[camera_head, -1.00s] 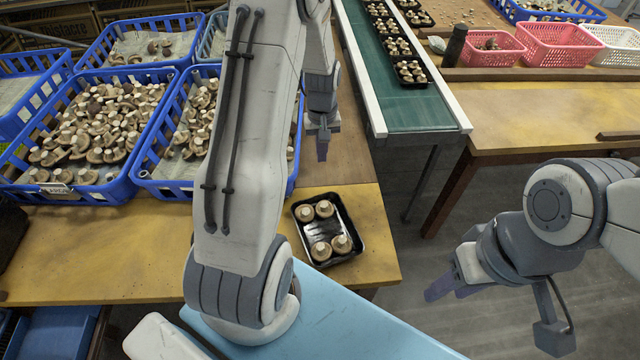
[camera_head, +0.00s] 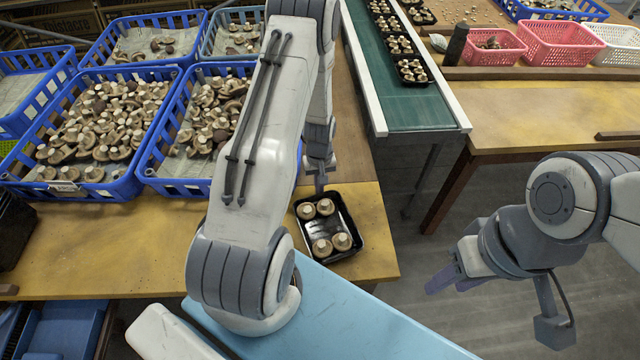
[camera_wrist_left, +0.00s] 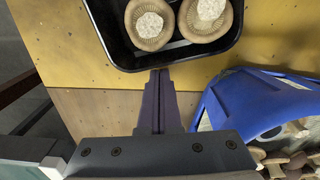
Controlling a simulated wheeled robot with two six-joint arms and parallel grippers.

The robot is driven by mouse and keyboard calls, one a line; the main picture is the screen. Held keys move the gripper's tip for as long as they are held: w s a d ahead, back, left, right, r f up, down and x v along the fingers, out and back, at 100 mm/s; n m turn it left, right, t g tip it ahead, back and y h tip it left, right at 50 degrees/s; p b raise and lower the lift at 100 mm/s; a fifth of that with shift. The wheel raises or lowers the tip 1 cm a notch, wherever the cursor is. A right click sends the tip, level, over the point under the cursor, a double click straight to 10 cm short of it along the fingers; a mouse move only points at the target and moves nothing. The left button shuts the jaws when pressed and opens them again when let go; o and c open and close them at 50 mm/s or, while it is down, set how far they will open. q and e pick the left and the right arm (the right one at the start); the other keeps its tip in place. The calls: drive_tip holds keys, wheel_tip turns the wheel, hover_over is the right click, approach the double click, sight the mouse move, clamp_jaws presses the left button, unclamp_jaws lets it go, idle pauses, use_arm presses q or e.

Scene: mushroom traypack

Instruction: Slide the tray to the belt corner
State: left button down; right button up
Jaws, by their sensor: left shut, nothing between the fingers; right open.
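A black tray (camera_head: 350,219) with several mushrooms in it lies on the yellow part of the near table, close to its right edge. My left gripper (camera_head: 320,187) is shut and empty, pointing down just behind the far edge of the tray. In the left wrist view the closed fingers (camera_wrist_left: 160,80) are at the wall of the tray (camera_wrist_left: 128,62); I cannot tell whether they touch it. The green belt (camera_head: 403,105) runs away behind, across a gap from the table. My right gripper (camera_head: 446,284) is open and empty over the floor at the right.
Blue crates of mushrooms (camera_head: 136,188) stand left of the tray, and one crate (camera_wrist_left: 222,92) is beside the left fingers. Several filled black trays (camera_head: 412,72) stand on the belt. Pink baskets (camera_head: 551,58) are on the right table. The belt's near end is bare.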

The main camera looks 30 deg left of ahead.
sight(322, 200)
use_arm(q)
drive_tip(key=shift+s+d, duration=0.15)
drive_tip(key=shift+d, duration=0.05)
drive_tip(key=shift+s+d, duration=1.1)
drive_tip(key=shift+s, duration=0.05)
drive_tip(key=shift+a, duration=0.2)
drive_tip(key=shift+d, duration=0.15)
